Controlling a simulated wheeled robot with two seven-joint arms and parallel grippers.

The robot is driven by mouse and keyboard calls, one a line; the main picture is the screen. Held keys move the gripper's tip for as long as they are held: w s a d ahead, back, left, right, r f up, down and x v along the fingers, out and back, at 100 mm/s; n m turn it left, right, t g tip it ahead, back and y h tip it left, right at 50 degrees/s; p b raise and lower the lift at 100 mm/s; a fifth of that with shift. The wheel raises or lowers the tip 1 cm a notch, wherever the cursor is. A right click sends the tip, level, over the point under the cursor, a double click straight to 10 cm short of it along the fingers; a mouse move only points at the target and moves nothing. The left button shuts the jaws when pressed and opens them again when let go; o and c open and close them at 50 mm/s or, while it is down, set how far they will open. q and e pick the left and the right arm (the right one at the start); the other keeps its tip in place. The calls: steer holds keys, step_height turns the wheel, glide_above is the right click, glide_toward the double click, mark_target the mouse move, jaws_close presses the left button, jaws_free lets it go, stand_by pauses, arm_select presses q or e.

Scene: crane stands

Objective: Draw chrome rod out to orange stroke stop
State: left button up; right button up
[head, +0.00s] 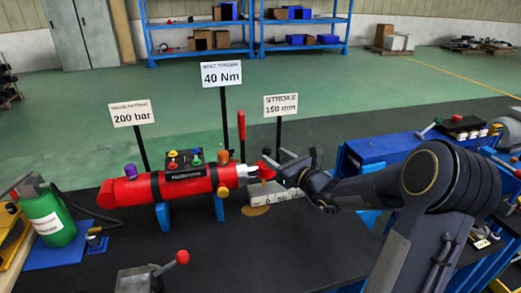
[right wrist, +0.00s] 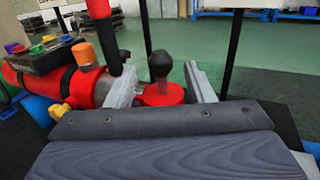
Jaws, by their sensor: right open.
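The red cylinder (head: 170,184) lies level on blue supports on the dark bench. A short bright length, seemingly the chrome rod (head: 243,170), shows at its right end. A red rod-end piece (head: 265,171) sits beyond it, and it shows with a black knob in the right wrist view (right wrist: 163,95). My right gripper (head: 280,172) is open at this end. In the right wrist view its fingers (right wrist: 162,90) stand on either side of the red piece, with gaps visible. I cannot clearly identify the orange stroke stop. My left gripper is out of view.
A "STROKE 150 mm" sign (head: 281,105) stands behind the rod end. A red upright lever (head: 241,125) stands beside it. A green bottle (head: 48,213) is at the left. A red-knobbed lever (head: 182,257) is in front. The bench's middle front is clear.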

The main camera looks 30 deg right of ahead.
mark_target(270, 153)
steer(key=w, duration=0.5)
steer(key=shift+a, duration=0.4)
jaws_close()
